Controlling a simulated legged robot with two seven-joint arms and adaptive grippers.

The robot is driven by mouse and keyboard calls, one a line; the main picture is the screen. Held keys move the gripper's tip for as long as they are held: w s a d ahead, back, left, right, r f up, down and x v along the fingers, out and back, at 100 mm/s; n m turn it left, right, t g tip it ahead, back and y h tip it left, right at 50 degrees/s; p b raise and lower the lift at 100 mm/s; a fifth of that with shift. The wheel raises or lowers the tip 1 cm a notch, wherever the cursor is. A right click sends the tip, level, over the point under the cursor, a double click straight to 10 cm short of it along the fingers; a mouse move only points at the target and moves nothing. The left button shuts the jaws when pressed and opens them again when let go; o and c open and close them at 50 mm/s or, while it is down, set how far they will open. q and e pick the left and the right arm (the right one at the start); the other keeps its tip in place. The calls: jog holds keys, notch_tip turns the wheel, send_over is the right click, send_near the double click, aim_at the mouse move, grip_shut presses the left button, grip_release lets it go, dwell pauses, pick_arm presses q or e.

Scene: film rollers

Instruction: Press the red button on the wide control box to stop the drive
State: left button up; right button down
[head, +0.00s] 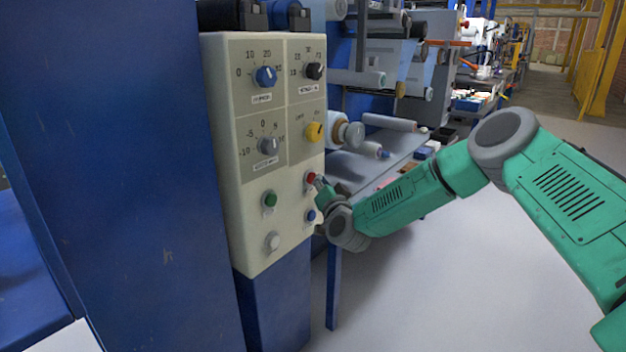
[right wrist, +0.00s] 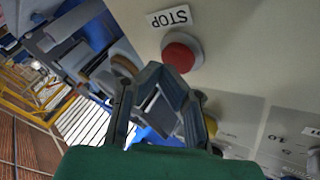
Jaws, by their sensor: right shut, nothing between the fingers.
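The wide cream control box (head: 233,182) stands upright in the head view, with knobs above and buttons below. Its red button (head: 310,178) is at the right of the upper button row. In the right wrist view the red button (right wrist: 182,52) sits in a grey ring beside a label reading STOP. My right gripper (head: 321,184) is shut and empty, its fingertips close to the red button. In the right wrist view its fingertips (right wrist: 168,76) overlap the button's lower edge in the picture; I cannot tell whether they touch it. My left gripper is not in view.
A green button (head: 269,199), a white button (head: 272,242) and a blue button (head: 311,216) are near the red one. A yellow knob (head: 314,132) is above it. A blue cabinet (head: 120,180) fills the left. Rollers stand behind the box. Open floor lies at lower right.

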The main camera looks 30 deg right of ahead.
jog(key=shift+s+d, duration=0.15)
jog(key=shift+s, duration=0.25)
jog(key=s+p, duration=0.1)
jog(key=s+d+p, duration=0.1)
jog(key=s, duration=0.1)
jog(key=s+d+p, duration=0.1)
jog(key=shift+s, duration=0.35)
dwell(0.7)
